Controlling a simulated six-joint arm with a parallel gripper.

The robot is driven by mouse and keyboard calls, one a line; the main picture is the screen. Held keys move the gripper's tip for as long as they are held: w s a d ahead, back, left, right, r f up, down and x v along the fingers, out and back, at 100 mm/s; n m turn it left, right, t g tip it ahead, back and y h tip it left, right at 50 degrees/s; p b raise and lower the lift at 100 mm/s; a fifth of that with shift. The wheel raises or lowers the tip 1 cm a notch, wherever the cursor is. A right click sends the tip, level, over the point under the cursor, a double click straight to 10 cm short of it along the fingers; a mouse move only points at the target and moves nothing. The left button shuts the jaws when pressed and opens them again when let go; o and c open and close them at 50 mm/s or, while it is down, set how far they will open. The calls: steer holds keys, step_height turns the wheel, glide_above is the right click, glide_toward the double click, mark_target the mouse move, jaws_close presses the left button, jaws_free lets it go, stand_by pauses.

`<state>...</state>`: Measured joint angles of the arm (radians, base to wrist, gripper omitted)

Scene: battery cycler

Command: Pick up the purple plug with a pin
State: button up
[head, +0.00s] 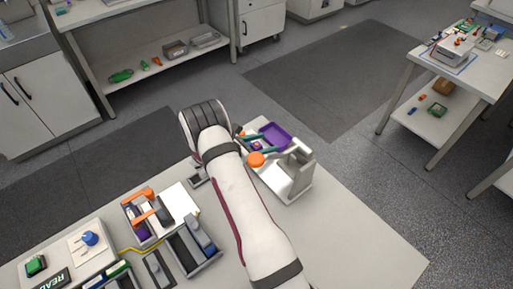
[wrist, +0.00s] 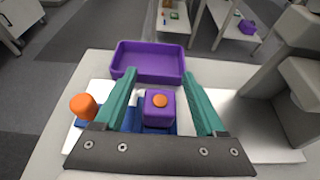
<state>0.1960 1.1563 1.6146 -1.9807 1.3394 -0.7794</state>
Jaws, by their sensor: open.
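The purple plug (wrist: 158,108) is a small purple block with a round orange pin on its top. In the wrist view it sits on a blue base, between the two teal fingers of my gripper (wrist: 160,100). The fingers are spread apart, with a gap visible on each side of the plug. In the head view my gripper (head: 258,142) is over the white station, and the plug shows only as a small purple spot (head: 257,146) near the teal fingers.
A purple tray (wrist: 125,73) lies just beyond the plug. An orange knob (wrist: 83,106) stands to the left. A tall white fixture (head: 307,172) rises to the right. Other racks and a white box (head: 75,243) occupy the table's left; the front right table is clear.

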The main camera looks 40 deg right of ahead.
jaws_close()
stand_by(0.3)
